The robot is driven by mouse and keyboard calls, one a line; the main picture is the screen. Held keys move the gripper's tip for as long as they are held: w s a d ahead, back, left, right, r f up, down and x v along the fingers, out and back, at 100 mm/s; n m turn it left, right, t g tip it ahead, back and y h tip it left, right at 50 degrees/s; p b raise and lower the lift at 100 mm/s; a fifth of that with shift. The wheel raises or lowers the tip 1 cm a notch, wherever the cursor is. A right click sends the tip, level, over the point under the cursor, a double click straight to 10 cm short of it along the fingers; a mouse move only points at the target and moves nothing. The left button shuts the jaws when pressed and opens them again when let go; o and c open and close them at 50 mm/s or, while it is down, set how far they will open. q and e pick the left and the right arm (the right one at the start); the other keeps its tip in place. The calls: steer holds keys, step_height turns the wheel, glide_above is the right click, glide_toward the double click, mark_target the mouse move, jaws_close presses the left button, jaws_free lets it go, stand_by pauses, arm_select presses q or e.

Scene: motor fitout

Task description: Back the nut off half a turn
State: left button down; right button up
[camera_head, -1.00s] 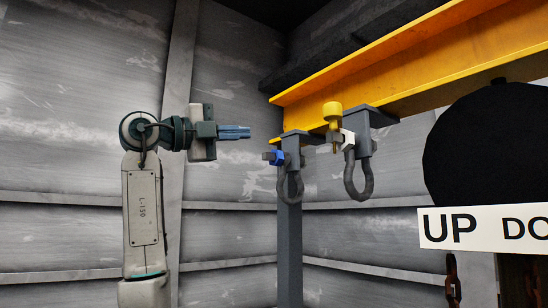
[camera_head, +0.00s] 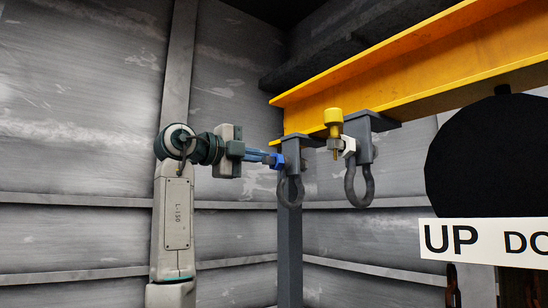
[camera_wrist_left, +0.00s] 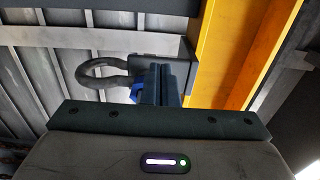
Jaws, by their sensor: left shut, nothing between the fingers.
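My left gripper (camera_head: 271,158) reaches in from the left, its blue-grey fingers together with nothing seen between them. Its tips are at the blue fitting on the left grey hanger (camera_head: 292,150), which has a shackle loop below. In the left wrist view the shut fingers (camera_wrist_left: 160,82) stand in front of the hanger, with a bit of the blue fitting (camera_wrist_left: 135,92) at their left. I cannot tell whether they touch. The small grey end beside the blue fitting, perhaps the nut, is hidden by the fingers. The right hanger (camera_head: 358,140) carries a white fitting (camera_head: 349,146). My right gripper is not in view.
A yellow beam (camera_head: 400,75) runs above both hangers. A grey post (camera_head: 289,245) is below the left hanger. A black round shape (camera_head: 490,150) and an UP sign (camera_head: 470,238) are at right.

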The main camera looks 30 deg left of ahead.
arm_select(q)
steer(key=shift+d+f, duration=0.25)
steer(key=shift+d, duration=0.05)
stand_by(0.9)
steer(key=shift+a+f, duration=0.1)
steer(key=shift+f, duration=0.45)
steer(key=shift+s+f+p, duration=0.1)
steer(key=shift+f+p, duration=0.3)
steer(key=shift+f, duration=0.25)
stand_by(0.4)
steer(key=shift+f, duration=0.1)
